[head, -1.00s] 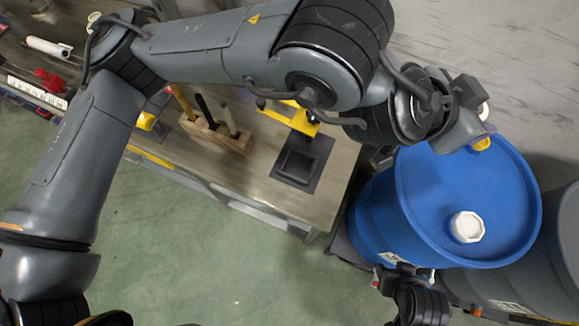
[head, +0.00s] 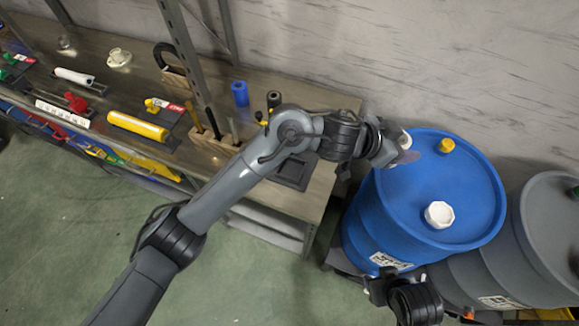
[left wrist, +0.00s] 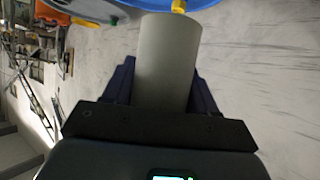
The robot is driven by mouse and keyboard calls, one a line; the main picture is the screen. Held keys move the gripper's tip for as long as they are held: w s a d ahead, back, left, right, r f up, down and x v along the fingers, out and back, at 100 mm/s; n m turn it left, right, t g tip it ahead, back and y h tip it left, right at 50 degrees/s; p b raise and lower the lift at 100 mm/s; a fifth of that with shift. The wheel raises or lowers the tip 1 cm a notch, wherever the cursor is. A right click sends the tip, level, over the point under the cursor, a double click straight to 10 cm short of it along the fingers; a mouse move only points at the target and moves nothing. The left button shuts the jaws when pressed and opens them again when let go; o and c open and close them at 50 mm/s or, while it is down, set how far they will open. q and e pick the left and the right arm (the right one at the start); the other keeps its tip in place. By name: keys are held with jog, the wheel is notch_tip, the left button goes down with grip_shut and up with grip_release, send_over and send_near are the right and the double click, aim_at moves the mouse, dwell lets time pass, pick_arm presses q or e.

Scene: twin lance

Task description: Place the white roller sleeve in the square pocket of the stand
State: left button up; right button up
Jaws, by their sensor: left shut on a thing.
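The white roller sleeve (left wrist: 168,62) is a plain pale cylinder between the fingers of my left gripper in the left wrist view. My left gripper (head: 396,152) is shut on it, over the rear left rim of the blue drum. In the head view only a small white end of the sleeve (head: 405,139) shows. The stand (head: 292,172) is a dark square block with a square recess at the bench's right end; my left arm hides part of it. My right gripper (head: 376,290) is low at the right, in front of the drum; its jaws are unclear.
The blue drum (head: 465,190) with white and yellow caps stands right of the bench (head: 318,195). A grey drum (head: 545,225) is farther right. A wooden block (head: 210,150), blue cylinder (head: 240,93), yellow tube (head: 137,126) and white tube (head: 74,77) are on the bench. A metal post rises there.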

pick_arm(q)
notch_tip(320, 180, down, 7)
jog(key=s+d+p, duration=0.1)
jog(key=s, duration=0.2)
jog(key=m+y, duration=0.1)
jog(key=y, duration=0.2)
send_over(296, 169)
jog(key=s+d, duration=0.1)
jog(key=d, duration=0.2)
jog(key=shift+t, duration=0.4)
jog(key=f, duration=0.5)
jog(key=shift+a+f, duration=0.15)
jog(key=shift+a, duration=0.1)
jog(key=shift+f, duration=0.4)
jog(key=f, duration=0.1)
jog(key=a+f, duration=0.1)
jog(key=f, duration=0.1)
jog(key=shift+w+a+f, duration=0.15)
jog(key=shift+w+a, duration=0.05)
jog(key=shift+w, duration=0.1)
jog(key=shift+a+h+b, duration=0.1)
jog(key=shift+h+b, duration=0.2)
jog(key=shift+h, duration=0.1)
jog(key=shift+w+a+r+n+g+h, duration=0.25)
jog(key=shift+a+n+h, duration=0.2)
jog(key=shift+h, duration=0.55)
jog(key=shift+f+b, duration=0.1)
jog(key=shift+b, duration=0.2)
